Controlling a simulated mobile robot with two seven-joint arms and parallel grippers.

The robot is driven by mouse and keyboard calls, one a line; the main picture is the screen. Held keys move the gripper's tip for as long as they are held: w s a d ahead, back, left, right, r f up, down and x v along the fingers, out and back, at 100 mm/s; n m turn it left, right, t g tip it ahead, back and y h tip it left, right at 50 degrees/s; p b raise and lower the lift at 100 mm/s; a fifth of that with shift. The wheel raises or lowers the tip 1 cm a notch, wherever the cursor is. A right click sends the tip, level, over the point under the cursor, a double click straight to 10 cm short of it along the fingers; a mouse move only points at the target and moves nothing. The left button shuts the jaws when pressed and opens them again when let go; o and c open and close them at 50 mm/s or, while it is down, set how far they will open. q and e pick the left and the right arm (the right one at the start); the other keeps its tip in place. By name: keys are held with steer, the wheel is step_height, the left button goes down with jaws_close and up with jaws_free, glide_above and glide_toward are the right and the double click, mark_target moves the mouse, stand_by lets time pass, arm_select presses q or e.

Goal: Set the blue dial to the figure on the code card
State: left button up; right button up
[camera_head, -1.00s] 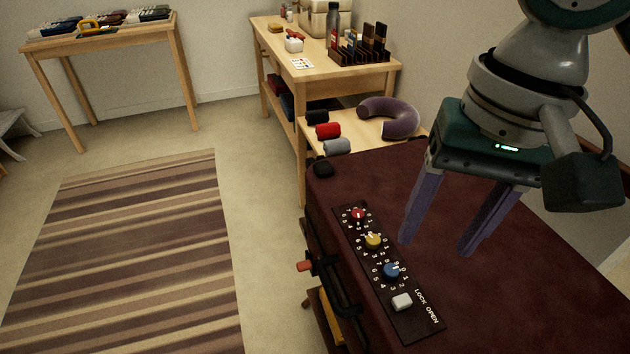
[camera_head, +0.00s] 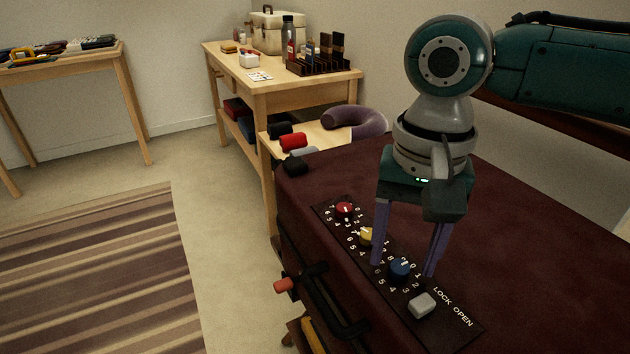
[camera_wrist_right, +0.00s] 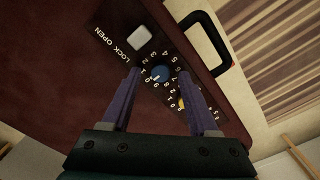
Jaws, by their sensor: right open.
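The blue dial (camera_head: 400,269) sits on the dark lock panel (camera_head: 455,333) on the maroon suitcase (camera_head: 530,240); it also shows in the right wrist view (camera_wrist_right: 161,74). Its white mark points toward the low figures near 0; I cannot tell the exact figure. My right gripper (camera_head: 403,271) is open and points down, one finger on each side of the blue dial. In the right wrist view the dial lies between the fingertips, with no clear contact. A small white card with marks (camera_head: 260,76) lies on the wooden bench, too small to read. My left gripper is out of view.
A red dial (camera_head: 344,210), a yellow dial (camera_head: 366,236) and a grey-white slider (camera_head: 422,305) share the panel. The suitcase's black handle (camera_head: 335,315) is at its left side. A bench (camera_head: 290,92) with a box, bottle and rack stands behind. The suitcase top right of the panel is clear.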

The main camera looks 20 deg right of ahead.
steer(key=shift+f, duration=0.45)
steer(key=shift+c, duration=0.3)
jaws_close()
